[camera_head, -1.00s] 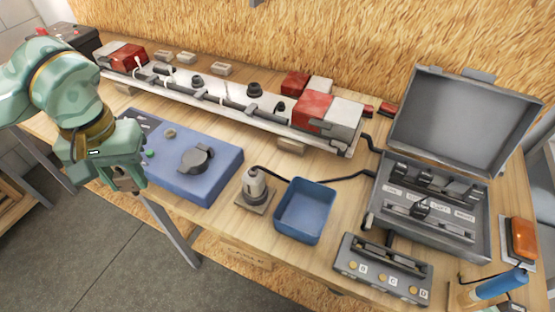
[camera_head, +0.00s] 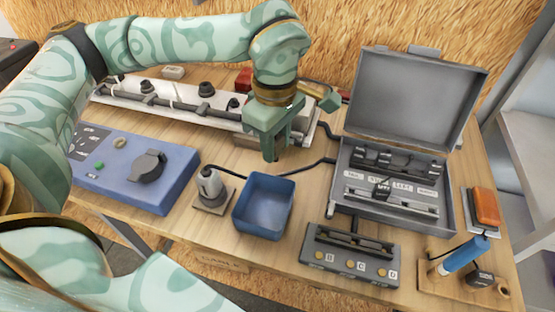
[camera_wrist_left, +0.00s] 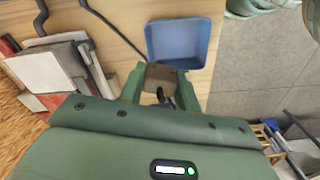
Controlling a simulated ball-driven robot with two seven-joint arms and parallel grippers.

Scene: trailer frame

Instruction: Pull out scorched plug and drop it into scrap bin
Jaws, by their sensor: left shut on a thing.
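My left gripper (camera_head: 271,154) is shut on a small dark thing, which looks like the scorched plug. In the left wrist view the plug (camera_wrist_left: 163,95) shows as a dark shape between the green fingers, partly hidden. The blue open bin (camera_head: 245,207), which I take to be the scrap bin, stands on the bench just in front of and below the gripper. In the wrist view the bin (camera_wrist_left: 149,40) lies just beyond the fingertips. The bin's visible inside looks empty. My right gripper is not in view.
An open grey case (camera_head: 448,205) stands right of the bin and a lettered grey block (camera_head: 318,266) at front right. The long light fixture (camera_head: 165,103) lies behind.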

